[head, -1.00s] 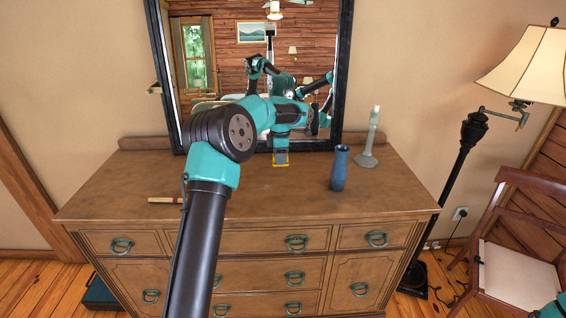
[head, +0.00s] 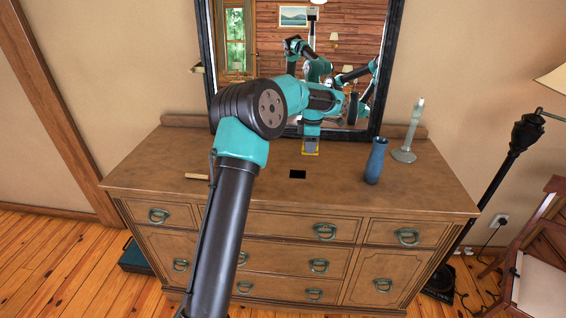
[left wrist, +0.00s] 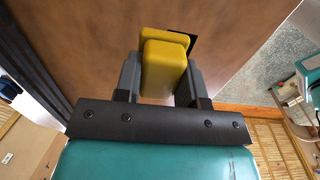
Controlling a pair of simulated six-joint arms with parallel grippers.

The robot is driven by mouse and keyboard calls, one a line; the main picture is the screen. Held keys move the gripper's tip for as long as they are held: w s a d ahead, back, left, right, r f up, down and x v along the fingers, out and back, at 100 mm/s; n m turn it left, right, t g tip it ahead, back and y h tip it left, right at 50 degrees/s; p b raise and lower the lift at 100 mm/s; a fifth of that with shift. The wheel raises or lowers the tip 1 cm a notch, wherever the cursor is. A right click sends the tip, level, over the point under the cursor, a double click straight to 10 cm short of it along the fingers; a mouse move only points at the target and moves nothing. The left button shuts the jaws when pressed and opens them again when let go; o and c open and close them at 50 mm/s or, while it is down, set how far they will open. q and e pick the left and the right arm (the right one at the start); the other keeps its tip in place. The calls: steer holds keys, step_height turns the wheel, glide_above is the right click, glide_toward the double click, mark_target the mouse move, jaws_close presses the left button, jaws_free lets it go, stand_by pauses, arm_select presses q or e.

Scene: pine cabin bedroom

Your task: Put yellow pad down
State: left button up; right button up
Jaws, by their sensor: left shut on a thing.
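The yellow pad (head: 310,152) is low over or on the back part of the wooden dresser top (head: 340,190), in front of the mirror. My left gripper (head: 311,146) is shut on it from above. In the left wrist view the yellow pad (left wrist: 163,70) sits between the two grey fingers. I cannot tell whether the pad touches the wood. A flat black rectangle (head: 298,174) lies on the dresser top just in front of the pad. My right gripper is not directly in view.
A blue vase (head: 375,162) and a pale candlestick (head: 408,135) stand to the right. A small light-coloured stick (head: 196,176) lies at left, near my arm. The black-framed mirror (head: 391,65) rises behind. The dresser's front right area is clear.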

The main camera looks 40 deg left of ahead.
arm_select(q)
steer(key=s, duration=0.5)
steer(key=s+a+f, duration=0.1)
steer(key=s, duration=0.4)
steer(key=s+a+f, duration=0.1)
steer(key=s, duration=0.5)
steer(key=shift+s+a+f, duration=0.1)
steer(key=shift+a+f, duration=0.1)
glide_above(276, 161)
steer(key=shift+s+f, duration=0.15)
steer(key=shift+f, duration=0.6)
steer(key=shift+f, duration=1.75)
steer(key=shift+f, duration=0.1)
steer(key=o, duration=0.8)
